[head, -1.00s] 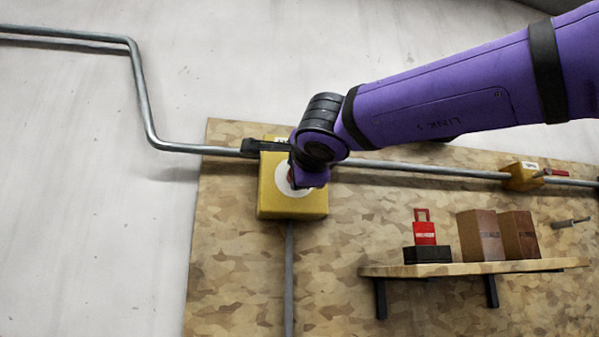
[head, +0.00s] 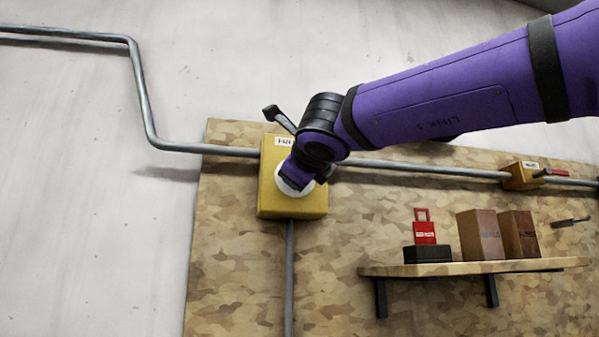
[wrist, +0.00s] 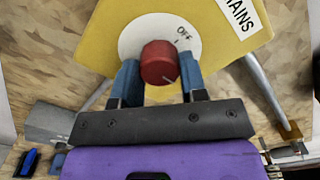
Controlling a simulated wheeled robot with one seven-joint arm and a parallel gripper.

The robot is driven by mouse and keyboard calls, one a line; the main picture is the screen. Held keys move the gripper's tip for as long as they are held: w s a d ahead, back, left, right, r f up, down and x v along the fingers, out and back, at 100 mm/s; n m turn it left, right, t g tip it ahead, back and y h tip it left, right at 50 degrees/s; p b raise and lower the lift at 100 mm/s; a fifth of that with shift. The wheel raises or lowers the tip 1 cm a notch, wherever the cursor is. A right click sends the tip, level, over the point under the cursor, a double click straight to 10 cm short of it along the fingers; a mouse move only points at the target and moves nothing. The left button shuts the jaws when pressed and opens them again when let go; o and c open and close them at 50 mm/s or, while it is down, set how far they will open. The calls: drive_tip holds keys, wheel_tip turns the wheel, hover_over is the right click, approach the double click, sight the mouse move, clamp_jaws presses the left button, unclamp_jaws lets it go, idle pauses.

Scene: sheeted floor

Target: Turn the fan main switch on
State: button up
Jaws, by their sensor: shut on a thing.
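A yellow switch box (head: 268,200) is fixed to the patterned board. The wrist view shows this box (wrist: 215,25) with a white round dial (wrist: 131,43), an OFF mark and a label ending in "AINS". A red knob (wrist: 158,58) sits on the dial. A pale line on the knob points to the lower right in the wrist view, away from the OFF tick. My gripper (wrist: 159,75) is shut on the knob, one blue finger on each side. In the head view my gripper (head: 294,180) covers the knob and part of the dial.
Metal conduit (head: 400,166) runs from the box to a smaller yellow box (head: 521,176) at the right. Below is a wooden shelf (head: 400,271) with a red padlock-like item (head: 424,233) on a black block and two brown boxes (head: 480,236).

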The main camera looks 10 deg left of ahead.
drive_tip(key=shift+f+m, duration=0.1)
drive_tip(key=shift+m, duration=0.2)
drive_tip(key=o, duration=0.9)
drive_tip(key=shift+s, duration=0.1)
drive_tip(key=v, duration=1)
drive_tip(key=shift+s+d, duration=0.15)
drive_tip(key=shift+s, duration=0.15)
